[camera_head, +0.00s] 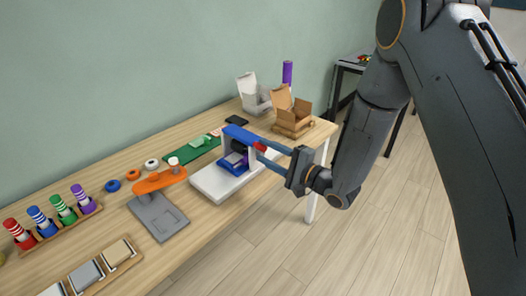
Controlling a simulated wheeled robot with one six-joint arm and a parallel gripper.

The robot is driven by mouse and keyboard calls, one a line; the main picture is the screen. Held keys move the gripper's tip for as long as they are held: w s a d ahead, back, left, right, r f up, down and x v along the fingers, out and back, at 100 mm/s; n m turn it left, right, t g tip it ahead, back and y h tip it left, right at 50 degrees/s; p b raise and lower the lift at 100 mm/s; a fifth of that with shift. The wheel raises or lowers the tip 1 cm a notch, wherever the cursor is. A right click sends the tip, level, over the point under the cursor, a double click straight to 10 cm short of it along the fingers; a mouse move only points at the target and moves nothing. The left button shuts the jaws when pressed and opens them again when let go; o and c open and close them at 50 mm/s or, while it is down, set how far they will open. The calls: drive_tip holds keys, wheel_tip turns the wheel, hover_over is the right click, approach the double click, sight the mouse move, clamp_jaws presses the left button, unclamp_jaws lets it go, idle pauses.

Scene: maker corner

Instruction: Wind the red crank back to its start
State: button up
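The red crank (260,147) is on the right side of a small white and blue device on the wooden table. Much of the crank is hidden by the fingers. A blue block with a purplish-grey top (234,162) sits in the device's opening.
Open cardboard boxes (292,115) and a white box (254,95) stand behind the device.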

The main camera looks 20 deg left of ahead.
drive_tip(key=b+v, duration=0.1)
drive_tip(key=v, duration=0.5)
drive_tip(key=shift+a, duration=0.1)
